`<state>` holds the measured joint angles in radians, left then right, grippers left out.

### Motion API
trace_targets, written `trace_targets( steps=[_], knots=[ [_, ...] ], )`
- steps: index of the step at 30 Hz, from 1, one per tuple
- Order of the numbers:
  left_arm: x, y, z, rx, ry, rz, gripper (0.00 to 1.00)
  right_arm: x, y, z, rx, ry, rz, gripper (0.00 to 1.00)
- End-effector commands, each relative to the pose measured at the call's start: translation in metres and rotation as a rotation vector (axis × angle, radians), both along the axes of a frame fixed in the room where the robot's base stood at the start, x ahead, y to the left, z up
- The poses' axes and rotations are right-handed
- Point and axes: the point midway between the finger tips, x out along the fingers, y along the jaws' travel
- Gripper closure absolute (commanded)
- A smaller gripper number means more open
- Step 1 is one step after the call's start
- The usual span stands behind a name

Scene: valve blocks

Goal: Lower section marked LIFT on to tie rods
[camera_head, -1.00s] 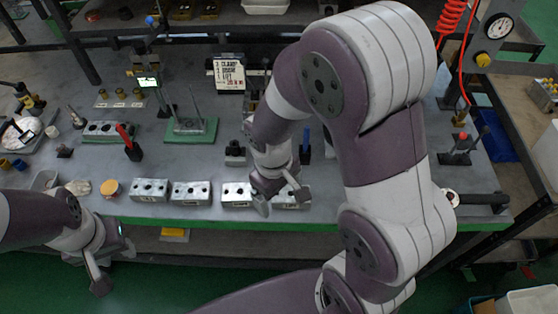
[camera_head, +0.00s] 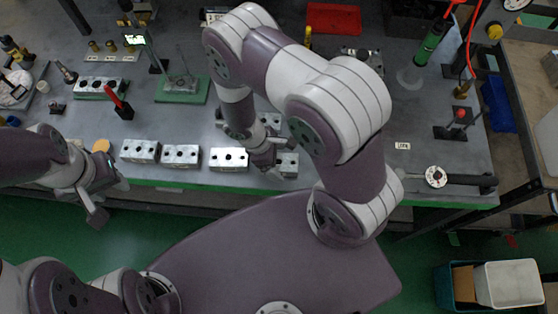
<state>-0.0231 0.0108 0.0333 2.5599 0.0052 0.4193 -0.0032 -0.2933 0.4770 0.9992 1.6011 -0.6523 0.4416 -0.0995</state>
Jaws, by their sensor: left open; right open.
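Several silver valve sections with dark holes form a row along the bench's front edge: two at left (camera_head: 140,151) (camera_head: 181,156), one in the middle (camera_head: 229,158) and one at right (camera_head: 287,163). Their markings are too small to read, so I cannot tell which says LIFT. The tie rods (camera_head: 183,62) stand upright on a green-based fixture (camera_head: 182,90) at the back left. My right gripper (camera_head: 272,165) is open at the rightmost section; I cannot tell whether its fingers straddle it. My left gripper (camera_head: 103,204) is open and empty, in front of the bench edge.
Another silver block (camera_head: 98,86) lies at the back left, near a red-handled tool (camera_head: 118,104). A red tray (camera_head: 333,18) lies at the back. A dark-handled tool (camera_head: 450,178) lies at the front right. My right arm hides part of the bench's middle.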

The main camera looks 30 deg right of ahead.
Motion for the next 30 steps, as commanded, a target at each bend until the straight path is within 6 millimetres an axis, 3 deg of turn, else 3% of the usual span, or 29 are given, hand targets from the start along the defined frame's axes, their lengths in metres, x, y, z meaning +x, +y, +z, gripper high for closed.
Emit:
trace_targets(
  steps=[5,12,13,23,30],
  knots=[
    [0.0,0.0,0.0,0.0,0.0,0.0,0.57,0.0,0.0,0.0,0.0,-0.002,-0.001,0.08],
    [0.0,0.0,0.0,0.0,0.0,0.0,0.57,0.0,0.0,0.0,0.0,-0.002,-0.001,0.83],
    [0.0,0.0,0.0,0.0,0.0,0.0,0.57,0.0,0.0,0.0,0.0,-0.002,-0.001,0.89],
    [0.0,0.0,0.004,0.0,0.0,0.0,0.57,0.001,0.0,0.005,0.0,-0.002,-0.001,0.89],
    [0.0,0.0,0.028,0.0,0.0,0.0,0.57,0.004,0.001,0.031,-0.001,-0.001,-0.004,0.89]
  ],
)
